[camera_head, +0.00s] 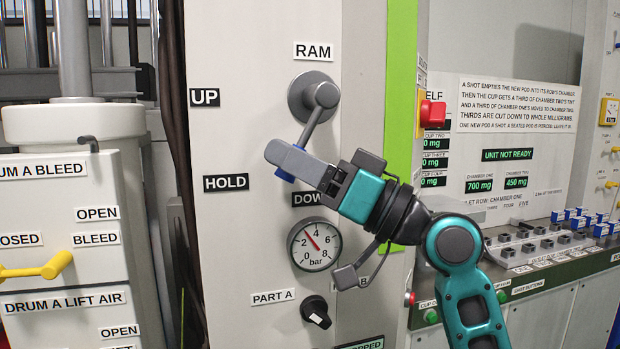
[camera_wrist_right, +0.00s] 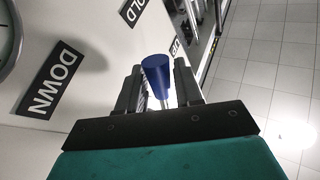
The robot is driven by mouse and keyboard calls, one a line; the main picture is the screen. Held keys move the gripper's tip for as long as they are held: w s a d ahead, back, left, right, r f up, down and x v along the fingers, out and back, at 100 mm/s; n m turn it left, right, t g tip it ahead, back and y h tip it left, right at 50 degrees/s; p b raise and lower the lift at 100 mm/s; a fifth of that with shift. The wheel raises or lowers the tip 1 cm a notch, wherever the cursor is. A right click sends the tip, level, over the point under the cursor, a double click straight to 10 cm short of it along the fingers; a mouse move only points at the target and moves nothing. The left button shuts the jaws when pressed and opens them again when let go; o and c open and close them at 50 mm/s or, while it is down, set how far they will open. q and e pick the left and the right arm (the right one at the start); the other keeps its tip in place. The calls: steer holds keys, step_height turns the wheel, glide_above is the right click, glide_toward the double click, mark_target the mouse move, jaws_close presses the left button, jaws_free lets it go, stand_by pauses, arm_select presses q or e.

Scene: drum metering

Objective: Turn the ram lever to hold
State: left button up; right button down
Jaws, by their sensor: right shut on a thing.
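The ram lever has a round grey hub (camera_head: 314,96) below the RAM sign on the pale panel. Its grey arm (camera_head: 312,128) slants down and left from the hub, between the HOLD label (camera_head: 226,183) and the partly covered DOWN label (camera_head: 308,199). My right gripper (camera_head: 284,160) is shut on the lever's blue knob, which shows under the fingers in the head view. In the right wrist view the blue knob (camera_wrist_right: 156,72) sits between the two dark fingers. The UP label (camera_head: 205,97) is at upper left. My left gripper is not in view.
A pressure gauge (camera_head: 314,244) and a black PART A knob (camera_head: 316,311) sit below the lever, close to my right arm. A red button (camera_head: 432,113) is right of the green strip. A yellow handle (camera_head: 57,265) is at far left.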

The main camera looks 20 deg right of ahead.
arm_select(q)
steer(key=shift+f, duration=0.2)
arm_select(e)
steer(key=shift+a+r+m+t, duration=0.35)
steer(key=shift+a+m+t, duration=0.15)
steer(key=shift+m+t, duration=0.4)
steer(key=shift+a+r+m+t, duration=0.35)
steer(key=shift+a+m+t, duration=0.15)
steer(key=shift+m+t, duration=0.4)
steer(key=c, duration=0.8)
jaws_free()
steer(key=shift+c, duration=0.2)
arm_select(q)
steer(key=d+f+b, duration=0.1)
steer(key=b, duration=0.1)
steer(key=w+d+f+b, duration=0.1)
steer(key=b, duration=0.2)
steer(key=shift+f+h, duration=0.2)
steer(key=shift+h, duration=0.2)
arm_select(e)
steer(key=v, duration=1.3)
